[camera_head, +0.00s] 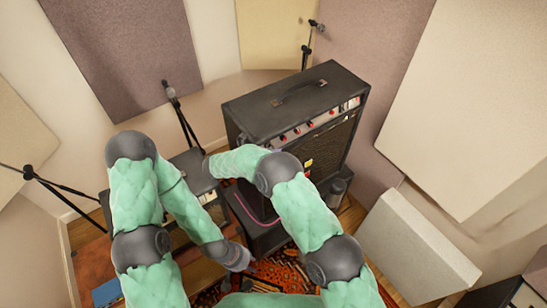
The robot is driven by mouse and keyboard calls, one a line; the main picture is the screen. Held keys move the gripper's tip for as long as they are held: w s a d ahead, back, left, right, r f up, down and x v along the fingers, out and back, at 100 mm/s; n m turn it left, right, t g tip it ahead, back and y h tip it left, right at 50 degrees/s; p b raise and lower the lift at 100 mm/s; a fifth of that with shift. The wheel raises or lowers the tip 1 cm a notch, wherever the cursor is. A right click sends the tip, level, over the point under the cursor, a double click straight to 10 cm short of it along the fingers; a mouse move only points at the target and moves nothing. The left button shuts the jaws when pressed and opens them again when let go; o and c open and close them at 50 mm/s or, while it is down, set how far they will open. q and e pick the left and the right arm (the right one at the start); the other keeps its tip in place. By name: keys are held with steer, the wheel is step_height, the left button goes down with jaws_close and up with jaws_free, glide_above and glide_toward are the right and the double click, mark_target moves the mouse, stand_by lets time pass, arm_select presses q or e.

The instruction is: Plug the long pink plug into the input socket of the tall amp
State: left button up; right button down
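The tall amp (297,93) is a large black cabinet with a top handle and a control panel (318,124) with red knobs. Its input socket is too small to make out. A thin pink cable (250,209) runs over a low dark box in front of it; I cannot see the long pink plug. My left gripper (238,258) is low in the middle, in front of the dark box; its fingers are too small and dark to read. My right arm bends left across the tall amp's lower front; I cannot make out its gripper.
A smaller amp (212,198) stands left of the tall amp, partly behind my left arm. Microphone stands (182,115) are at the left and back. A pale panel (410,250) leans at the right. A patterned red rug (285,268) covers the floor.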

steer(key=shift+w+a+f+b, duration=0.1)
steer(key=shift+w+a+b, duration=0.25)
steer(key=shift+w+b, duration=0.15)
stand_by(1.2)
steer(key=c, duration=0.8)
jaws_free()
steer(key=shift+c, duration=0.2)
steer(key=shift+s+d, duration=0.1)
steer(key=v, duration=0.7)
steer(key=shift+a, duration=0.25)
steer(key=shift+s, duration=0.2)
